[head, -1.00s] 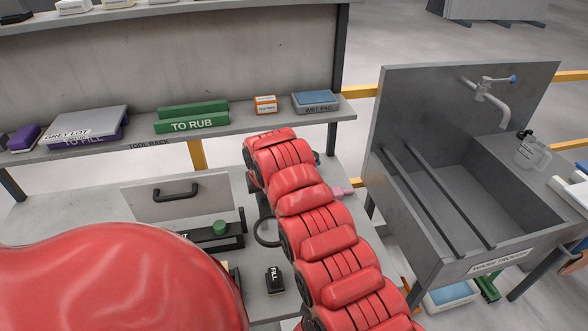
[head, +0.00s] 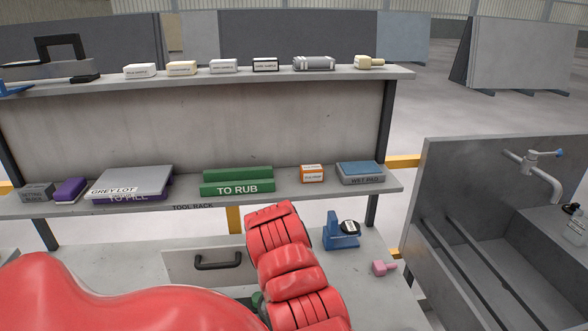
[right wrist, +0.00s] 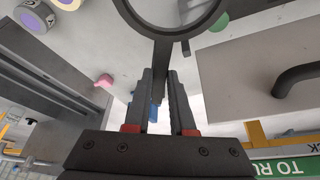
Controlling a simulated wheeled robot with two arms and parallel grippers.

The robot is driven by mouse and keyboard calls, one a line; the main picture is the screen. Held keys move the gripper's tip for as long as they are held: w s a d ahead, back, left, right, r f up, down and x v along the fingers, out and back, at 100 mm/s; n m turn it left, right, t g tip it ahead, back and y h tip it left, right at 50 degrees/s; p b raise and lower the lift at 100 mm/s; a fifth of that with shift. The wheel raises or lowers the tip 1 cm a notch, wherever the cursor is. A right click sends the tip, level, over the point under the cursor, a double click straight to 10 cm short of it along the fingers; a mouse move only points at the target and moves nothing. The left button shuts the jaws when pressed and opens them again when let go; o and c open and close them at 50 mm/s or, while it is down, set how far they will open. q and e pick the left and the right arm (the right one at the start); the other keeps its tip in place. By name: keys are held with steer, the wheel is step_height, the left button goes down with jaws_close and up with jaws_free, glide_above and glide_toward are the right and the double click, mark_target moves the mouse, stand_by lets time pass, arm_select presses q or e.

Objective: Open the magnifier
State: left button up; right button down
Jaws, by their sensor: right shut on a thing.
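The magnifier (right wrist: 163,52) shows in the right wrist view as a dark ring at the top edge with a straight dark handle running down from it. The ring is cut off by the top of the picture. My right gripper (right wrist: 160,88) is shut on the handle, one finger on each side. A short dark piece hangs beside the handle, to its right. In the head view my red right arm hides the gripper and the magnifier. My left gripper is out of view.
A grey bench drawer with a black handle (head: 218,262) lies behind my arm. A blue tool (head: 341,236) and a pink piece (head: 383,268) stand right of it. The rack shelf holds a green TO RUB block (head: 237,184) and others. A sink (head: 480,250) is at right.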

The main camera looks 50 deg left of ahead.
stand_by(0.6)
steer(key=c, duration=0.8)
jaws_free()
steer(key=shift+a, duration=0.1)
steer(key=shift+o, duration=0.2)
steer(key=shift+r+b, duration=0.1)
steer(key=shift+b, duration=0.3)
steer(key=b+v, duration=0.1)
steer(key=b, duration=0.2)
steer(key=shift+s+r, duration=0.15)
steer(key=shift+r, duration=0.2)
steer(key=v, duration=0.2)
steer(key=shift+r, duration=0.3)
steer(key=p+v, duration=0.2)
steer(key=v, duration=1.1)
steer(key=shift+f, duration=0.1)
